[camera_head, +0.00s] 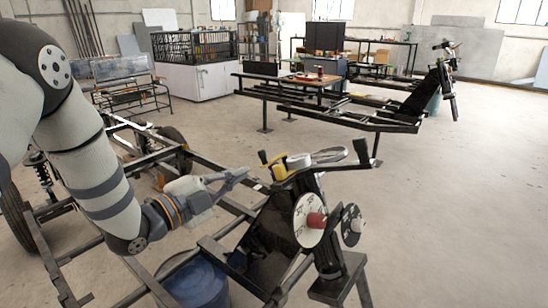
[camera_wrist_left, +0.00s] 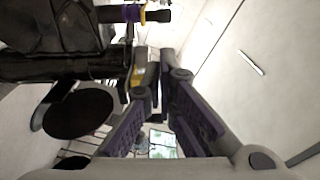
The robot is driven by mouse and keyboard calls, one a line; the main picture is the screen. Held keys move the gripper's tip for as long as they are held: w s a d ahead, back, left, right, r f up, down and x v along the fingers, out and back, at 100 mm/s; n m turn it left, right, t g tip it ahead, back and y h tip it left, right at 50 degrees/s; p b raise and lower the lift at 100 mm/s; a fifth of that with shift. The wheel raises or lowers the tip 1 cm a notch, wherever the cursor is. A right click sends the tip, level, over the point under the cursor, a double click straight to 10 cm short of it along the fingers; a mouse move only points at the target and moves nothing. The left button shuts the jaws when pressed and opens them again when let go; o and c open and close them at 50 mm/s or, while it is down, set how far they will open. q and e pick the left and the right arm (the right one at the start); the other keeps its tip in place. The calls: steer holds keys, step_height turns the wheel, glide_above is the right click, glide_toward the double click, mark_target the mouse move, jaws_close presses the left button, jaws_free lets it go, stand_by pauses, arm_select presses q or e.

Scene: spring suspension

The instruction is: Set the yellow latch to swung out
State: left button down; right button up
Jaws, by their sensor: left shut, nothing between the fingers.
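The yellow latch (camera_head: 279,172) is on the top of the black stand, near its left end. A black handle sticks up beside it. My left gripper (camera_head: 244,172) is shut and empty, a little to the left of the latch, with its fingers pointing right towards it. In the left wrist view the shut fingertips (camera_wrist_left: 160,62) are close to a small yellow part (camera_wrist_left: 138,75) just left of them. I cannot tell from this whether they touch it.
The stand carries a white dial with a red knob (camera_head: 316,220) and a black wheel (camera_head: 353,225). A metal frame (camera_head: 215,250) runs below my left arm, with a blue drum (camera_head: 197,283) under it. Open floor (camera_head: 450,200) lies to the right.

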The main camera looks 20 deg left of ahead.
mark_target(266, 161)
arm_select(q)
steer(key=b+x, duration=0.1)
steer(key=x, duration=0.8)
steer(key=shift+w+d+f, duration=0.1)
steer(key=shift+w+f, duration=0.05)
steer(key=shift+f, duration=0.05)
steer(key=shift+w+d+r, duration=0.1)
steer(key=shift+w+d, duration=0.1)
steer(key=shift+w, duration=0.15)
arm_select(e)
steer(key=shift+s+f, duration=0.5)
steer(key=shift+f, duration=0.1)
steer(key=shift+a, duration=0.1)
